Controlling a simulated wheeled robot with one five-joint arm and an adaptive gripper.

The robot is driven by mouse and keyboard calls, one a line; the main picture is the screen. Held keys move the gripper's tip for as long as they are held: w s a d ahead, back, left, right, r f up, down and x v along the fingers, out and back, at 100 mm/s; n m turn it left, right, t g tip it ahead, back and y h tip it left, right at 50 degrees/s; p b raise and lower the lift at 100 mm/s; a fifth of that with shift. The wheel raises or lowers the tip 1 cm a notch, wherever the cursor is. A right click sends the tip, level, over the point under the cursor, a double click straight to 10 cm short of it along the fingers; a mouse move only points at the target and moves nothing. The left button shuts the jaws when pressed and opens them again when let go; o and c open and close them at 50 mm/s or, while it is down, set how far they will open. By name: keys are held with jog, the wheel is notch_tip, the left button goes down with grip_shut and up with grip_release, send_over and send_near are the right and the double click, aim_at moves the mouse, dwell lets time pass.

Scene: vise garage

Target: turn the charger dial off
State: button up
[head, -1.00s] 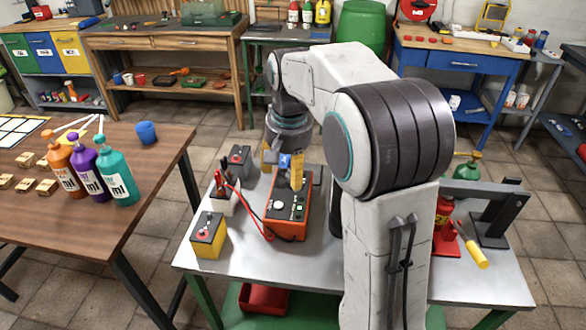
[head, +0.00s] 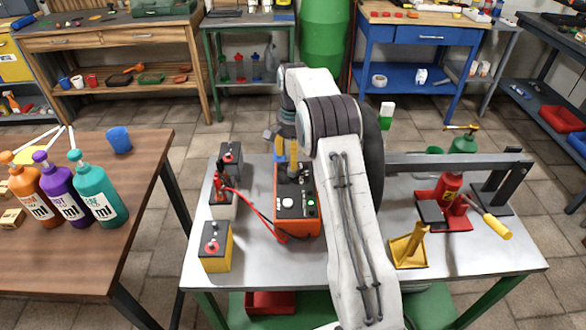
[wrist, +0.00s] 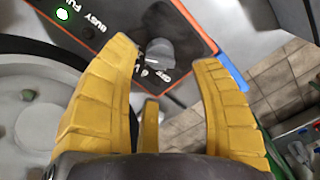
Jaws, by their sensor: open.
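The charger (head: 297,215) is an orange-red box with a black top panel on the metal table. In the wrist view, its grey dial (wrist: 158,53) sits on the black panel beside white lettering that seems to include "OFF"; I cannot read its setting surely. A green light (wrist: 62,14) is lit on the panel, and also shows in the head view (head: 311,203). My gripper (wrist: 166,52) is open, its yellow fingers on either side of the dial in the picture; contact is unclear. In the head view, my gripper (head: 292,178) is over the charger's far end, hiding the dial.
Right of my arm are a yellow stand (head: 408,248), a red jack (head: 450,205) and a grey beam (head: 450,163). Bottles stand on the wooden table (head: 100,260).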

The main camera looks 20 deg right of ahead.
jog(key=shift+f, duration=2.55)
jog(key=shift+c, duration=0.2)
grip_shut()
